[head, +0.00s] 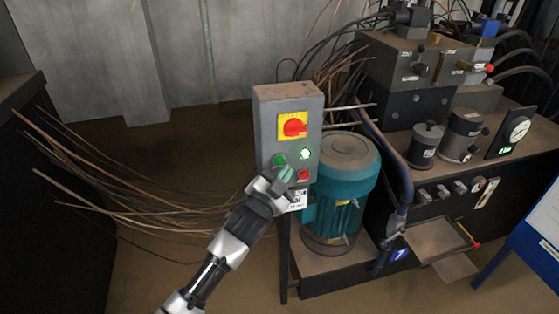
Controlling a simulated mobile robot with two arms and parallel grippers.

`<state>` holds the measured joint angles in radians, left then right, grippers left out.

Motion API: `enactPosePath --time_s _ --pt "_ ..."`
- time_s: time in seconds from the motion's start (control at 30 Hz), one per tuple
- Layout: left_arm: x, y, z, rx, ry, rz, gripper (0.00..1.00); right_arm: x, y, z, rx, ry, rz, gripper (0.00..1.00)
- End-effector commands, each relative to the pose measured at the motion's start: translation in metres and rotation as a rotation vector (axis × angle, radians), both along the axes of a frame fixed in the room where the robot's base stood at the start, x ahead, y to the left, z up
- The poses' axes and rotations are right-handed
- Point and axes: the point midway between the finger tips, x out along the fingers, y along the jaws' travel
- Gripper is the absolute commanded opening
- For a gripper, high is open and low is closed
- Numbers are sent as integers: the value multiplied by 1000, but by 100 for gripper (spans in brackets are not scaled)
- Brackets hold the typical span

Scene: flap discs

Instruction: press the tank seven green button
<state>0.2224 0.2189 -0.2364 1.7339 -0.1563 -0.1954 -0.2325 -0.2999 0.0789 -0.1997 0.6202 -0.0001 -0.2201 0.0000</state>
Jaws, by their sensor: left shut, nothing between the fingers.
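A grey control box (262,125) stands upright on a post in the middle of the head view. Its front has a green button (280,160) on the left, a lit pale green lamp (305,154) on the right and a red button (303,175) below the lamp. My left gripper (286,173) is shut and empty, in front of the lower part of the box. Its tips show just below the green button; I cannot tell whether they touch the panel. A white label (299,199) under the buttons is partly hidden by the gripper. My right gripper is out of view.
A red rotary switch (295,127) on a yellow plate sits above the buttons. A teal motor (345,185) stands close right of the box, with a dark pipe (390,150) beyond. Loose brown cables (120,195) spread at left. A gauge (519,129) is at far right.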

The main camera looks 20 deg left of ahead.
Motion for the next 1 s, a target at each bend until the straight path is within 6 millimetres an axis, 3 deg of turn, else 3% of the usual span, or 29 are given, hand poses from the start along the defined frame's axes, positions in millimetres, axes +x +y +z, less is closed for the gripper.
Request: enactPosePath --time_s 0.4,1.0 --pt "-30 -20 1 -1 0 1 0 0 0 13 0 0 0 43" --pt "-31 -21 1 -1 0 1 0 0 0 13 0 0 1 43"
